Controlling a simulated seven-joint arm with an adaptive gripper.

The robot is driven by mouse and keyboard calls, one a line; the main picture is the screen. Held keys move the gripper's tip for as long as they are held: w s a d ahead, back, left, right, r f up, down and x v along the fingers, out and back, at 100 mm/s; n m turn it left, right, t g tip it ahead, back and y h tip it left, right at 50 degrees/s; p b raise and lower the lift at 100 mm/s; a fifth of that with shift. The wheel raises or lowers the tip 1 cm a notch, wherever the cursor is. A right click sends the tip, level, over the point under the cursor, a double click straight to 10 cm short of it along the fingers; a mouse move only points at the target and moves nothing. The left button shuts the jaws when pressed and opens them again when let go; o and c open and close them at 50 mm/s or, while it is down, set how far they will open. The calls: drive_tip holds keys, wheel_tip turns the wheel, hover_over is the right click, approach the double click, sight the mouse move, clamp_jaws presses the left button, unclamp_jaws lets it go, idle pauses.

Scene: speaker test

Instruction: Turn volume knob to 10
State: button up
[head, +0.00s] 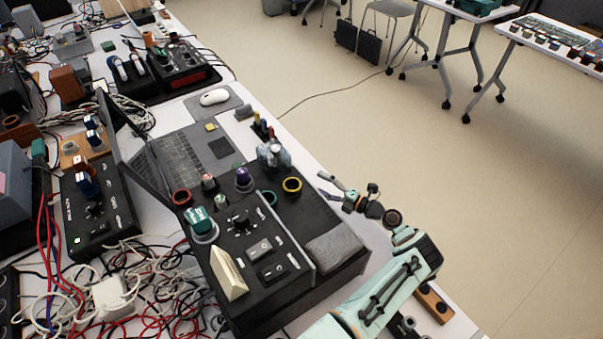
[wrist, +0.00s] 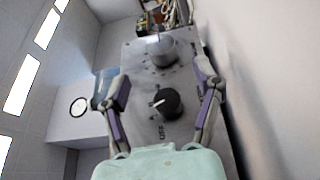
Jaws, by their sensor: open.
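My gripper (head: 322,186) is open and empty in the head view. It is just right of a black box (head: 300,262) with knobs, its fingers pointing left. In the wrist view, my gripper (wrist: 158,75) has its fingers spread over a grey panel (wrist: 135,60). A black knob (wrist: 168,103) with a white pointer line shows between the fingers, apart from both. The pointer aims left. A silver knob (wrist: 160,52) is beyond it. I cannot tell which knob is the volume knob.
A laptop (head: 185,155) and another black device (head: 92,220) stand left. Tangled cables (head: 130,290) fill the lower left.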

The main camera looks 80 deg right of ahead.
drive_tip(key=x, duration=0.6)
drive_tip(key=shift+w, duration=0.35)
drive_tip(key=c, duration=1.2)
